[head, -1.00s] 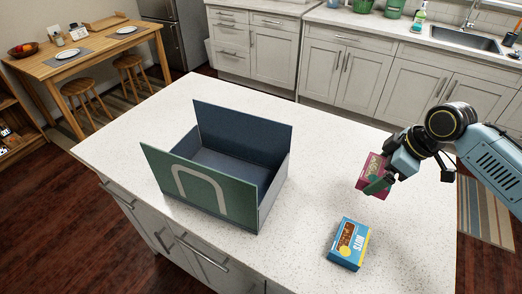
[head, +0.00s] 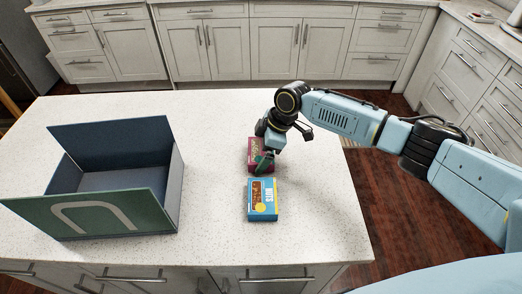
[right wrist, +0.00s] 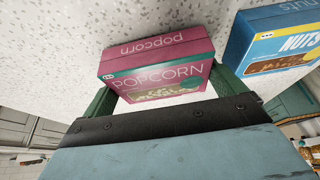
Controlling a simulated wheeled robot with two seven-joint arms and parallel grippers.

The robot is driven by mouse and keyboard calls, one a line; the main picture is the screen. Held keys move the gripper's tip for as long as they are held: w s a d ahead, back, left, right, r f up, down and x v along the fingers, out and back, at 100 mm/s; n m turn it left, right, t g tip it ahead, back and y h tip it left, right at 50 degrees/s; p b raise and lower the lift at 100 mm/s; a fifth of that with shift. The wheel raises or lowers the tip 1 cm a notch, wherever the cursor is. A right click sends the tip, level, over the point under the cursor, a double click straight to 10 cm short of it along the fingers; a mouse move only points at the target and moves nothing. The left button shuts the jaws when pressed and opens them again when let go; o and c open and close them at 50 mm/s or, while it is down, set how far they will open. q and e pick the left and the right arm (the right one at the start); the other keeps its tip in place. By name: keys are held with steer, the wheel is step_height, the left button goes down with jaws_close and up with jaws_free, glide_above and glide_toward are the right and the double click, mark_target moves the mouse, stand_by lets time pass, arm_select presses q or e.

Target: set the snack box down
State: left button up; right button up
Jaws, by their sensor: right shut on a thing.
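The snack box, a magenta popcorn box (head: 254,147), is upright over the counter just behind the blue nuts box (head: 262,200) in the head view. My right gripper (head: 264,160) is shut on it from above. In the right wrist view the popcorn box (right wrist: 155,75) sits between the two green fingers, its printed front facing the camera. It is close to the counter, but I cannot tell whether its bottom touches. The nuts box also shows at the upper right of the right wrist view (right wrist: 280,45). My left gripper is not in view.
A large open box (head: 115,211), green in front and dark blue inside, stands on the left of the white speckled counter (head: 215,245). The counter between it and the snack boxes is clear. The counter's right edge lies beyond the boxes. Cabinets (head: 240,45) line the back.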

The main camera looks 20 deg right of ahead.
steer(key=shift+f, duration=0.25)
steer(key=shift+f, duration=0.1)
steer(key=shift+f, duration=0.15)
steer(key=o, duration=0.6)
steer(key=shift+o, duration=0.2)
steer(key=v, duration=1.2)
steer(key=shift+r, duration=0.25)
